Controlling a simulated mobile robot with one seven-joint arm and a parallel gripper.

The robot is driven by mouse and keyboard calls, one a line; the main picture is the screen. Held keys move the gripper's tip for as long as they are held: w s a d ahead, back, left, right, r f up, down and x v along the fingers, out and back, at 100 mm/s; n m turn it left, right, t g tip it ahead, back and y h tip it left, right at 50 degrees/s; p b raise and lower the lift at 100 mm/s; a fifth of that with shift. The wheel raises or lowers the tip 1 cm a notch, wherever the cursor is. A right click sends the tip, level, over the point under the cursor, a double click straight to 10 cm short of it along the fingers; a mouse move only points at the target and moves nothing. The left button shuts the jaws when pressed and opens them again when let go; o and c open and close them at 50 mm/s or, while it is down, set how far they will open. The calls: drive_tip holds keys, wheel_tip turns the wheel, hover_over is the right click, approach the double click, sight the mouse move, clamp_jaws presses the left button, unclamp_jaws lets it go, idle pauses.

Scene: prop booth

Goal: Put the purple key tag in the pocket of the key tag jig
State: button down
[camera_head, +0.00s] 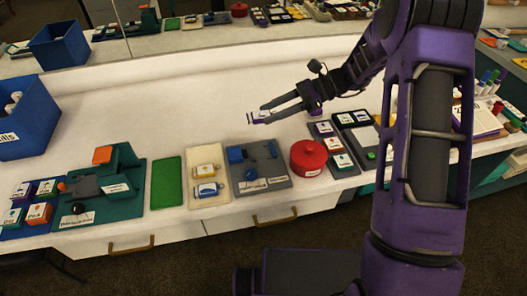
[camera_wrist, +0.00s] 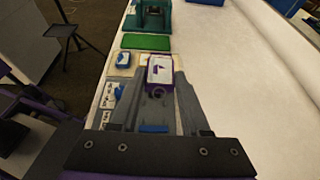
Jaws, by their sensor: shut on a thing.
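My gripper (camera_head: 278,111) is shut on the purple key tag (camera_head: 260,117), a white-faced tag with a purple rim, held above the white counter. In the wrist view the tag (camera_wrist: 160,70) sticks out beyond the fingertips, its ring end between them. A grey board with blue fixtures (camera_head: 282,180), seemingly the key tag jig, lies nearer the front edge, below the gripper in the head view. Its label is too small to read. The gripper and tag hide part of it in the wrist view, and its pocket is not clear.
A cream tray (camera_head: 205,152) with a yellow and a blue tag lies left of the grey board, then a green mat (camera_head: 167,182) and a teal fixture (camera_head: 120,165). A red round pot (camera_head: 308,157) stands right of the board. The counter behind is clear.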

sight(272, 149)
drive_tip(key=shift+f, duration=0.4)
wheel_tip(272, 149, down, 9)
drive_tip(key=shift+d+f+b, duration=0.1)
drive_tip(key=shift+f+b, duration=0.05)
drive_tip(key=shift+b, duration=0.55)
drive_tip(key=shift+f+b, duration=0.3)
drive_tip(key=shift+f, duration=0.35)
drive_tip(key=shift+c, duration=1.9)
unclamp_jaws()
drive_tip(key=shift+r, duration=0.15)
